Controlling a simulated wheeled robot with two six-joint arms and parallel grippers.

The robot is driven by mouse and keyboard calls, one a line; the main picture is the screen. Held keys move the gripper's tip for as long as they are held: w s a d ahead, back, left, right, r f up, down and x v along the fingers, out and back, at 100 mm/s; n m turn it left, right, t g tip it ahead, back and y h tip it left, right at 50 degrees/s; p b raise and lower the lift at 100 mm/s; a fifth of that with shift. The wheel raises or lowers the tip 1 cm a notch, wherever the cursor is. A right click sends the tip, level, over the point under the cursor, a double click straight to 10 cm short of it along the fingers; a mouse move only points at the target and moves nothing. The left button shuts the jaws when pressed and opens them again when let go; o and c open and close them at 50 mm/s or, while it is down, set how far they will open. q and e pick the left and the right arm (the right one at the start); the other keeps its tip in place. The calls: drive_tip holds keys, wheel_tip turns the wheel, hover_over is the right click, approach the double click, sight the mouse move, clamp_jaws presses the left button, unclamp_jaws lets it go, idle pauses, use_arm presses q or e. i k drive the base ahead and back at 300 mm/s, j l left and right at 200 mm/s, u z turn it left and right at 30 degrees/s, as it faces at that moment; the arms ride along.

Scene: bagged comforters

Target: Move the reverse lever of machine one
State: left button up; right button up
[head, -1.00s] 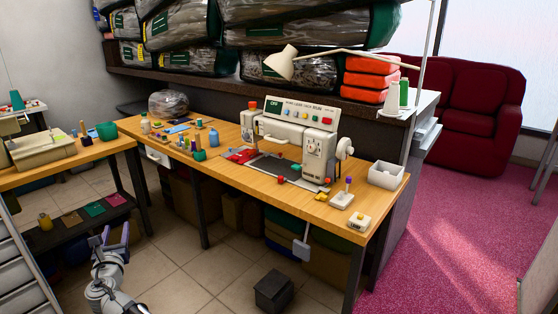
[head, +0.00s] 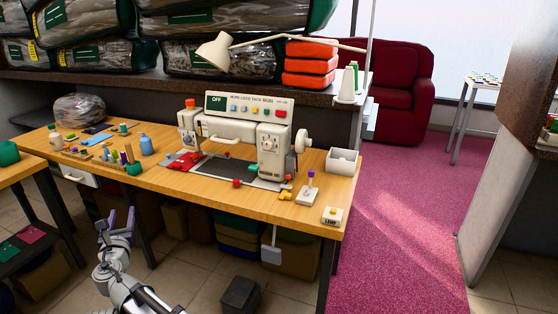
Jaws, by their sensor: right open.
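A cream sewing machine (head: 225,138) stands on a wooden table (head: 205,202). Its top panel (head: 247,106) has several coloured buttons and a sign reading OFF. A green knob (head: 254,168) and a red knob (head: 237,183) show low on its front, and a red cap (head: 190,102) on its left top. I cannot tell which part is the reverse lever. My right gripper (head: 117,217) is open and empty, in front of the table's front edge, to the left of and below the machine. My left gripper is not in view.
A joystick-like box (head: 308,194), a small labelled box (head: 332,216) and a white bin (head: 343,162) stand right of the machine. Bottles, spools and a bagged bundle (head: 80,109) crowd the table's left. A dark box (head: 240,294) lies on the floor. Pink carpet (head: 405,215) is open at right.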

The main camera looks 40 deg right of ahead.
sight(252, 167)
drive_tip(key=i+j+z, duration=0.1)
drive_tip(key=z, duration=0.3)
drive_tip(key=i+j+z, duration=0.2)
drive_tip(key=z, duration=0.2)
drive_tip(key=i+j+z, duration=0.15)
drive_tip(key=z, duration=0.3)
drive_tip(key=i+j+z, duration=0.15)
